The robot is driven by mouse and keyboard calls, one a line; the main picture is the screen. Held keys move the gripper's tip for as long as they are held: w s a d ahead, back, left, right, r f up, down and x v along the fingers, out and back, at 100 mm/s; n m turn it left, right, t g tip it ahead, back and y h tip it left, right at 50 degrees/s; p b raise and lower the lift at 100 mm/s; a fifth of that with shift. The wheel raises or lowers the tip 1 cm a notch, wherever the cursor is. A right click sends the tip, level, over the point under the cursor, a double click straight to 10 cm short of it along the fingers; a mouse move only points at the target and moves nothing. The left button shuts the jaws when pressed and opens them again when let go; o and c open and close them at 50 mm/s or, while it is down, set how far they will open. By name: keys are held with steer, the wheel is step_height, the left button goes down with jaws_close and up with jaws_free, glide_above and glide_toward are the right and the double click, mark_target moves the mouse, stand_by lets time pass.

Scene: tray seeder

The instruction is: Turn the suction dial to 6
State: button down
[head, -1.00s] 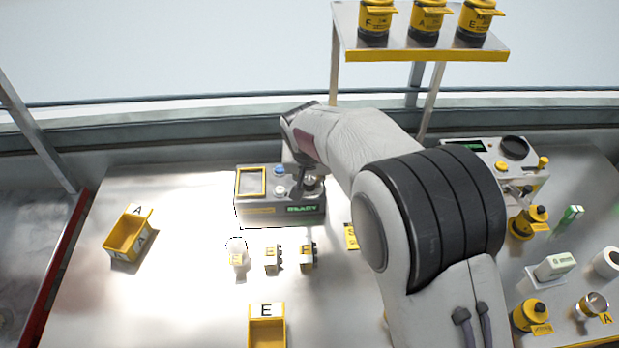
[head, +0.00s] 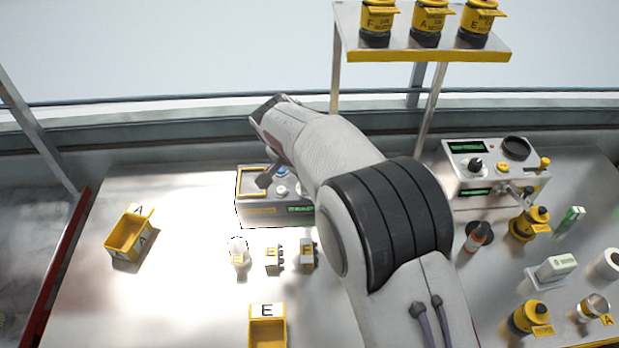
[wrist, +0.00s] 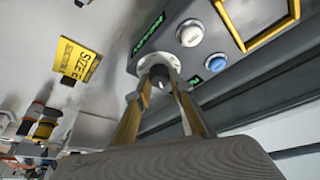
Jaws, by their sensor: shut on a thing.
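My gripper (wrist: 158,84) shows in the wrist view, its two fingers shut on the round pale dial (wrist: 158,62) of the grey machine. The dial sits beside a green READY display and a white and a blue button. No number on the dial can be read. In the head view the grey machine (head: 258,212) stands at the back of the table, left of centre. My arm covers its right end, so the dial and fingertips are hidden there. A dark part of my gripper shows over the machine's yellow frame.
A second machine (head: 455,196) with a black knob (head: 475,163) stands at the back right. Small blocks (head: 273,258) and bin E (head: 267,331) lie in front of the grey machine. Bin A (head: 124,240) is left. A shelf (head: 425,54) with yellow canisters is above. Table at left is mostly clear.

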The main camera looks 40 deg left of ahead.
steer(key=shift+s+m, duration=0.1)
steer(key=shift+m, duration=0.4)
steer(key=c, duration=1.8)
jaws_free()
steer(key=shift+r, duration=0.1)
steer(key=shift+s+r, duration=0.2)
steer(key=shift+r, duration=0.25)
steer(key=s, duration=1.2)
steer(key=shift+d, duration=0.4)
